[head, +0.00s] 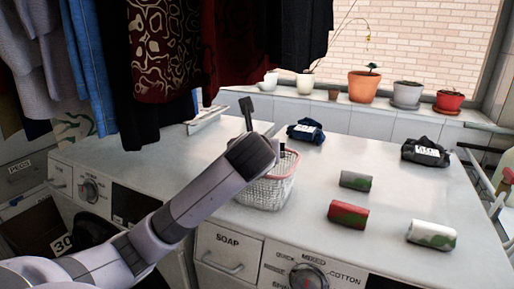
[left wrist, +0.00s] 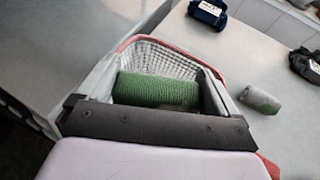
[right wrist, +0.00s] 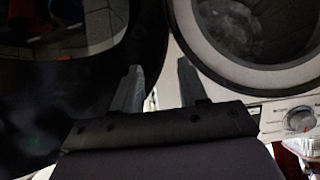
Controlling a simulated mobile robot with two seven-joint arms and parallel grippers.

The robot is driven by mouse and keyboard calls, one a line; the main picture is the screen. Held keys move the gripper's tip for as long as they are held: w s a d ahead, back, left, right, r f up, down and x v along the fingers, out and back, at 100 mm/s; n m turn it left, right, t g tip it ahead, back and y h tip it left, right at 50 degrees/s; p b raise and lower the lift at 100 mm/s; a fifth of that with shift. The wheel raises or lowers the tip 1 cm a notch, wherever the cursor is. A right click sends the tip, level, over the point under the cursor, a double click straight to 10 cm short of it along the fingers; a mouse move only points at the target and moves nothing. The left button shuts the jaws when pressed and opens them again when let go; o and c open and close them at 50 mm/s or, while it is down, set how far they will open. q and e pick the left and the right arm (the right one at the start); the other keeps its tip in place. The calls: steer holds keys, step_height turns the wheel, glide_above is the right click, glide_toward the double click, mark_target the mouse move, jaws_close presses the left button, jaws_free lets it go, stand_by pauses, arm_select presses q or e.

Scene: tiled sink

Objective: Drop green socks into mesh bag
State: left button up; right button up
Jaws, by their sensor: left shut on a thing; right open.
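My left gripper (left wrist: 158,95) is shut on a rolled pair of green socks (left wrist: 157,90), seen between its two grey fingers in the left wrist view. The white mesh bag (left wrist: 168,55), shaped like an open basket with a pink rim, lies behind and below the socks in that view. In the head view the mesh bag (head: 264,193) stands on the machine top, and my left gripper is above it, hiding part of its opening. The held socks are hidden there. My right gripper (right wrist: 158,75) is open and empty in the right wrist view, in front of round machine doors.
A grey-green roll (head: 355,181), a red-green roll (head: 348,214) and a white-green roll (head: 431,235) lie right of the bag. Dark folded bundles (head: 306,131) (head: 425,151) lie behind. Clothes (head: 165,50) hang at upper left. Flowerpots (head: 363,87) line the sill.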

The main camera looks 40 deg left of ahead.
arm_select(q)
steer(key=shift+f, duration=0.3)
steer(key=shift+f, duration=0.15)
steer(key=o, duration=0.7)
steer(key=shift+r, duration=0.35)
steer(key=shift+v, duration=6)
